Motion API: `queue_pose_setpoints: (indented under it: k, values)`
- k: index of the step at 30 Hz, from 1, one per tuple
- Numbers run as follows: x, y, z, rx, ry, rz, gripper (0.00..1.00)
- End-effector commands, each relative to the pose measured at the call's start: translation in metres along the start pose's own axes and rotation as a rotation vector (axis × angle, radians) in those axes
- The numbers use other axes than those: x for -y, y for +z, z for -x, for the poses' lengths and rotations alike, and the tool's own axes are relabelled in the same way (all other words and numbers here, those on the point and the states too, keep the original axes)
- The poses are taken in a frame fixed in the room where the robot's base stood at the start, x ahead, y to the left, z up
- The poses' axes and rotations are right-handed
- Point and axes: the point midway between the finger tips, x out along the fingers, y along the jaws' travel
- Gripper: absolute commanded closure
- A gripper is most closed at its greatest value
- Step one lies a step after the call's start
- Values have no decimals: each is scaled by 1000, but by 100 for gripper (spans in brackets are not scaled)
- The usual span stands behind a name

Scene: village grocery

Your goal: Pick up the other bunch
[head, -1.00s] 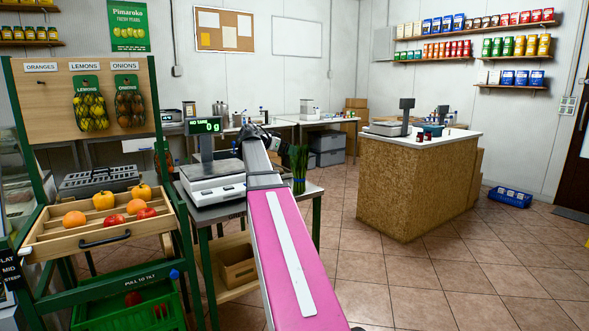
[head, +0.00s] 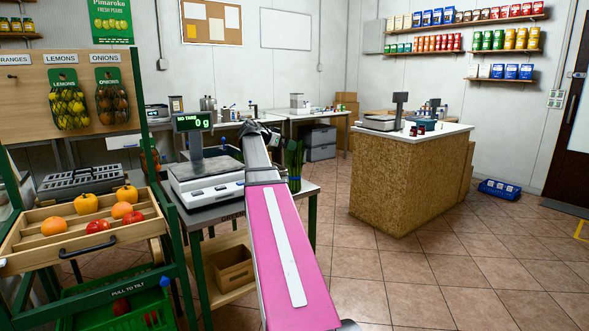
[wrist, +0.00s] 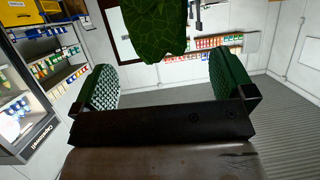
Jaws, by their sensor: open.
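A bunch of long green stalks (head: 294,165) stands upright at the right end of the metal table, partly hidden behind my arm in the head view. In the wrist view a dark green leafy mass (wrist: 155,25) hangs in from the top edge, beyond the fingers; I cannot tell whether it is the same bunch. My gripper (wrist: 165,80) is open, with its two green padded fingers wide apart and nothing between them. In the head view its end is over the table behind the scale, too small to make out the fingers.
A scale (head: 205,180) reading 0 g stands on the table left of my arm. A wooden produce tray (head: 85,240) with peppers and tomatoes is at the left. Nets of lemons (head: 67,105) and onions (head: 111,103) hang above. A counter (head: 408,180) stands right; the floor between is clear.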

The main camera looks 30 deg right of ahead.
Motion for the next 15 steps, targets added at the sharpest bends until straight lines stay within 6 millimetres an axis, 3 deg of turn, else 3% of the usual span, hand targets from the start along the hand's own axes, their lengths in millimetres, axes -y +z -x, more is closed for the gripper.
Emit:
queue_pose_setpoints:
  k: [9,15]
  values:
    - [2,-1,-40,1,1,0,0]
    - [2,-1,-48,0,-1,0,0]
